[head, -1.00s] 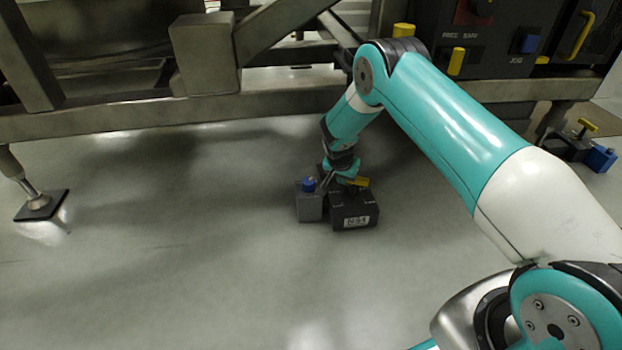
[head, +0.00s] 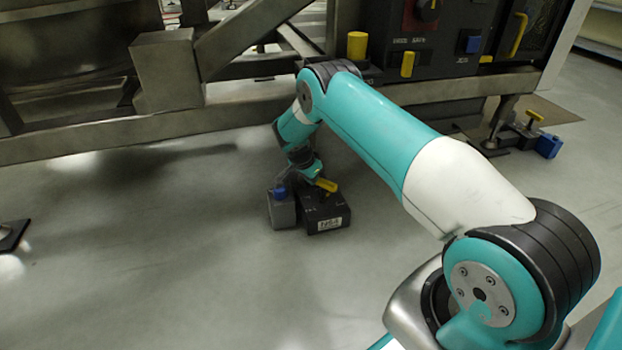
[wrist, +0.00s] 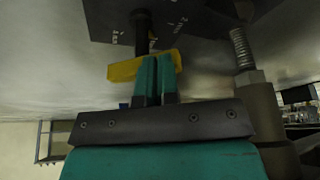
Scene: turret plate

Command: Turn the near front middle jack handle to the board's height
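The jack is a dark block (head: 322,212) with a white label, standing on the floor in front of the frame. Its yellow handle (head: 326,185) sits on top and points to the lower right in the head view. In the wrist view the yellow handle (wrist: 125,71) lies across the fingertips, with a dark shaft (wrist: 141,35) beyond it. My gripper (wrist: 156,72) has its two teal fingers close together, overlapping the handle; the bar is not seen clamped between them. The head view mostly hides the fingers behind my wrist. The board's height is not readable.
A grey block with a blue knob (head: 280,192) adjoins the jack. A metal beam (head: 100,132) runs above and behind. Another jack with a yellow handle (head: 535,116) and blue block (head: 548,146) stands at right. A threaded rod (wrist: 242,47) is near my gripper. Open floor lies in front.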

